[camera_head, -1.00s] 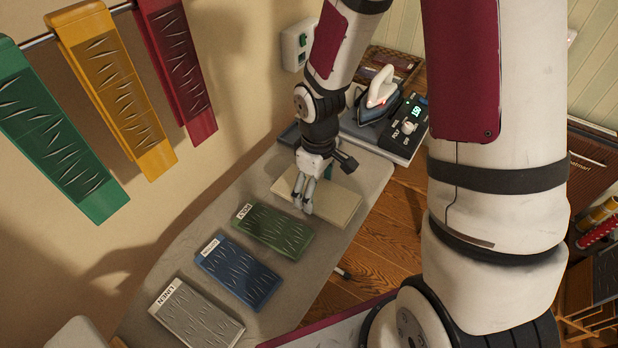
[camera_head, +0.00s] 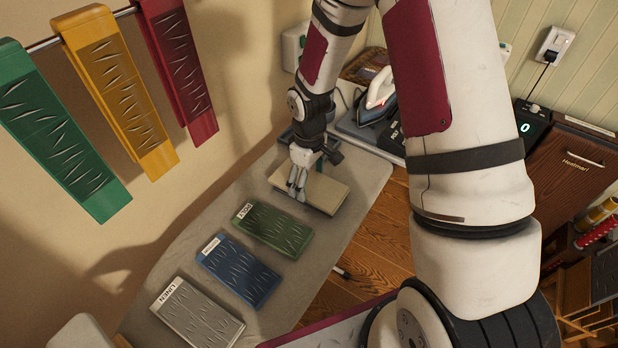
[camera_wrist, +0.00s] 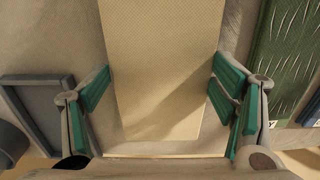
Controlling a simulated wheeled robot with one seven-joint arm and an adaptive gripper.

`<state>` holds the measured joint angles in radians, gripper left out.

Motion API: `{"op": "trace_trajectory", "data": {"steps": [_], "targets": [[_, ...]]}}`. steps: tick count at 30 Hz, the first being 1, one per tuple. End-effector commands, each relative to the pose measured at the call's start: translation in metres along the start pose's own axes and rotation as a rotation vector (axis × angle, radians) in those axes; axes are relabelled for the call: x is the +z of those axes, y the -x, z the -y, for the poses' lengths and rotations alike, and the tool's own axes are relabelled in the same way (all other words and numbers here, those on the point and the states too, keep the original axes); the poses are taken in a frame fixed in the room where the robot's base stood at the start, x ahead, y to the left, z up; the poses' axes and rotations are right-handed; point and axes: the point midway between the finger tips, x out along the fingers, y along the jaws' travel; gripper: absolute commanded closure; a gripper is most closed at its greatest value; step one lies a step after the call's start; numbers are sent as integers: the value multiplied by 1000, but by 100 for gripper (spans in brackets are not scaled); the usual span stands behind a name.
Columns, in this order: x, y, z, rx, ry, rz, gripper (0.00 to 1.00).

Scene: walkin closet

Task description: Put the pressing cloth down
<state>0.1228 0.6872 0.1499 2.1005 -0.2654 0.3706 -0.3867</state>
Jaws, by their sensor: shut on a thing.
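The pressing cloth (camera_head: 325,192) is a flat, pale beige rectangle at the far part of the grey ironing board (camera_head: 330,240). My gripper (camera_head: 297,188) is over its left part, pointing down. In the wrist view, the cloth (camera_wrist: 165,60) runs between the two green-padded fingers of my gripper (camera_wrist: 160,88), one finger at each side edge. The gripper is shut on the cloth. The cloth is at or just above the board; I cannot tell whether it fully rests on it.
A green fabric piece (camera_head: 274,231), a blue one (camera_head: 238,270) and a grey one labelled LINEN (camera_head: 197,313) lie in a row nearer on the board. An iron (camera_head: 382,95) stands behind. Green, yellow and red cloths hang from a rail on the left.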

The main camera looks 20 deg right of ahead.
Motion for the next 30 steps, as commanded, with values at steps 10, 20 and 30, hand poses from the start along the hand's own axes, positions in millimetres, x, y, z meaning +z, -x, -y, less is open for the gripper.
{"op": "trace_trajectory", "data": {"steps": [10, 20, 30], "targets": [[0, -2, 0, 0, 0, 0, 1], [0, 2, 0, 1, -1, -1, 1], [-1, 58, -2, 5, -2, -5, 1]]}}
